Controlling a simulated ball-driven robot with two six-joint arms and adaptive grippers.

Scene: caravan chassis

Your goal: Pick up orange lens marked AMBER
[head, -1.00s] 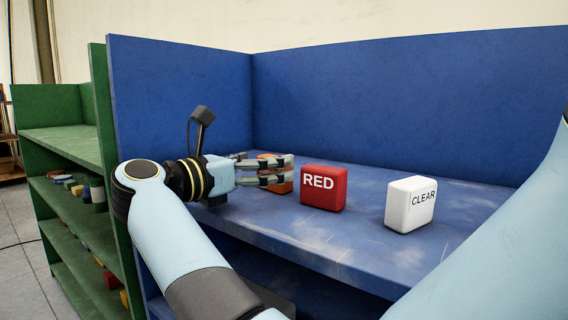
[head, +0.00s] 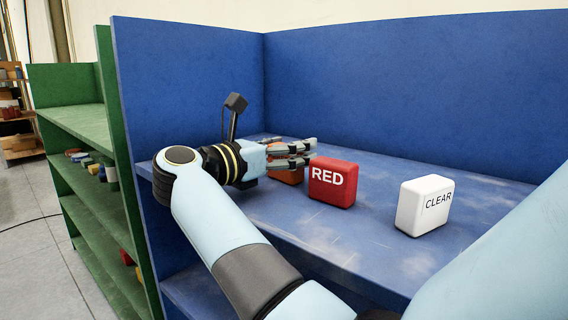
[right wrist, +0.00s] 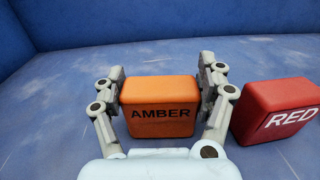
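The orange lens marked AMBER (right wrist: 160,115) sits upright on the blue shelf. In the head view it (head: 288,177) is partly hidden by my right gripper (head: 312,153). In the right wrist view, my right gripper (right wrist: 162,80) has one finger on each side of the orange lens, very close to its sides. The fingers look spread rather than clamped; whether they touch it is hard to tell. The lens rests on the shelf. My left gripper is not seen.
A red lens marked RED (head: 333,182) stands just right of the orange one, close to my right finger. A white lens marked CLEAR (head: 424,205) stands farther right. The blue shelf (head: 385,170) has side and back walls. A green shelf unit (head: 85,125) stands left.

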